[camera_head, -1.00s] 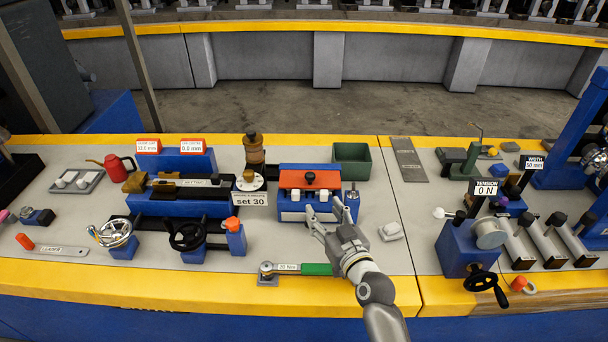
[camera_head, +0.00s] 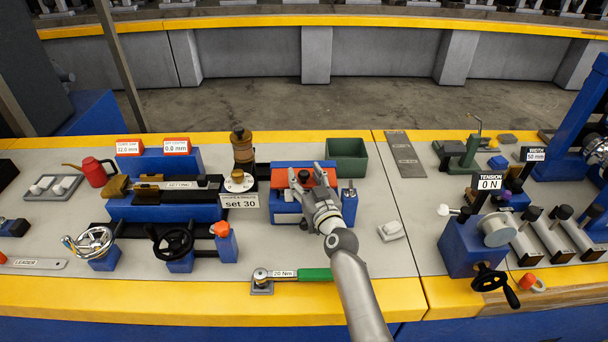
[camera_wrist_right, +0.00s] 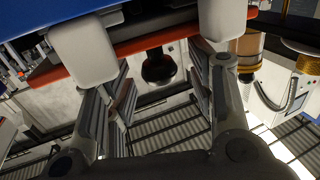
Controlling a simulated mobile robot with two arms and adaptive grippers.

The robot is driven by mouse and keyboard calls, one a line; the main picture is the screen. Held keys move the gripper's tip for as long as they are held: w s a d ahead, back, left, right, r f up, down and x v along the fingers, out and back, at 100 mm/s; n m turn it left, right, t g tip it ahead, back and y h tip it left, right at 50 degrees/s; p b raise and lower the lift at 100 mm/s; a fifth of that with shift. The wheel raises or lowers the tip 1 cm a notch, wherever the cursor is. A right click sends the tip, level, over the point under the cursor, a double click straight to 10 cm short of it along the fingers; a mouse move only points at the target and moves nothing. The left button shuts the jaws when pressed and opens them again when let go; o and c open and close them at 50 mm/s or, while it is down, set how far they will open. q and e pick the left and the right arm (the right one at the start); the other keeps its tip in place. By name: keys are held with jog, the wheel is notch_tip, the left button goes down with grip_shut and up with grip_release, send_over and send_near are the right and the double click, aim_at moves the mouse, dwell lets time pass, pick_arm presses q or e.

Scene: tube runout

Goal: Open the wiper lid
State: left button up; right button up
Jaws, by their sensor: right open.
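The wiper lid (camera_head: 283,178) is an orange-red plate on top of a blue box (camera_head: 284,206), lying flat as far as I can see. Its black knob (camera_head: 304,175) stands up from the middle. My right gripper (camera_head: 312,177) is open above the lid, with its fingers on either side of the knob. The gripper hides part of the lid and the box front. My left gripper is out of view.
A green bin (camera_head: 347,158) stands behind the box at right. A brown cylinder with a dial and "set 30" sign (camera_head: 241,200) stands close at left. A green-handled torque wrench (camera_head: 314,275) lies in front. A small white block (camera_head: 391,230) lies to the right.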

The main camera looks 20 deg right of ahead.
jog(key=shift+w, duration=0.65)
jog(key=shift+c, duration=0.2)
jog(key=c, duration=1)
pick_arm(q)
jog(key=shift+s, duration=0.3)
pick_arm(e)
grip_shut()
